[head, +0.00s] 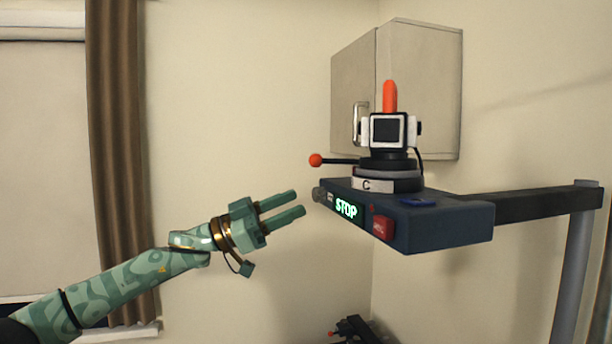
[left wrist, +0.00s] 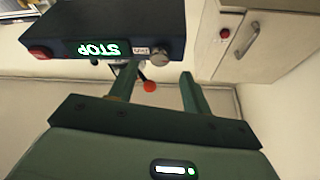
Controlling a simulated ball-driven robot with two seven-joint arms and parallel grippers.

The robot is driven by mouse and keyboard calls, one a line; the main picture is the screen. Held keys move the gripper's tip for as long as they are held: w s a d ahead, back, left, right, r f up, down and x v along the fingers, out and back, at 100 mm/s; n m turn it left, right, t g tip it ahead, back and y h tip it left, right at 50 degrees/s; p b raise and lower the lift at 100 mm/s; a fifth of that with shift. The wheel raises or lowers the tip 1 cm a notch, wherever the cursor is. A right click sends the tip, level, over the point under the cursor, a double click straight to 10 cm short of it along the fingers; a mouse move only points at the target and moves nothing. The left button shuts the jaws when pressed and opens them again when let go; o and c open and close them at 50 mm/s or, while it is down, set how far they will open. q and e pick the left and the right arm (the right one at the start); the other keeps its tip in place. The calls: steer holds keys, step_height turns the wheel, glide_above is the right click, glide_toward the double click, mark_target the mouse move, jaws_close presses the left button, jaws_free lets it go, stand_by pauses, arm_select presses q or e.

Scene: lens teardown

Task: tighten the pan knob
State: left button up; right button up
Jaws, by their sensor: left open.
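A small grey round knob (head: 319,195), which looks like the pan knob, sticks out of the left end of the dark blue box (head: 450,220). In the left wrist view the knob (left wrist: 160,59) shows at the box's corner, just beyond the gap between my fingertips. My left gripper (head: 300,202) is open and empty, its two green fingers pointing at the knob from the left. In the head view a small gap shows between fingertips and knob. The left gripper's fingers also frame the left wrist view (left wrist: 158,69). My right gripper is not in view.
On the box stand a round base marked C, a small camera-like unit (head: 388,130) with an orange top and a lever with an orange ball (head: 315,160). A lit STOP display (head: 346,208) and red button (head: 383,228) face front. A wall cabinet (head: 420,90) is behind.

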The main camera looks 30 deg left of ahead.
mark_target(314, 195)
arm_select(q)
steer(key=p+x, duration=0.1)
steer(key=x, duration=0.2)
steer(key=shift+w+d+r, duration=0.2)
steer(key=shift+w+d, duration=0.05)
steer(key=shift+d, duration=0.05)
steer(key=shift+w+d, duration=0.2)
steer(key=shift+a+f, duration=0.1)
steer(key=c, duration=1)
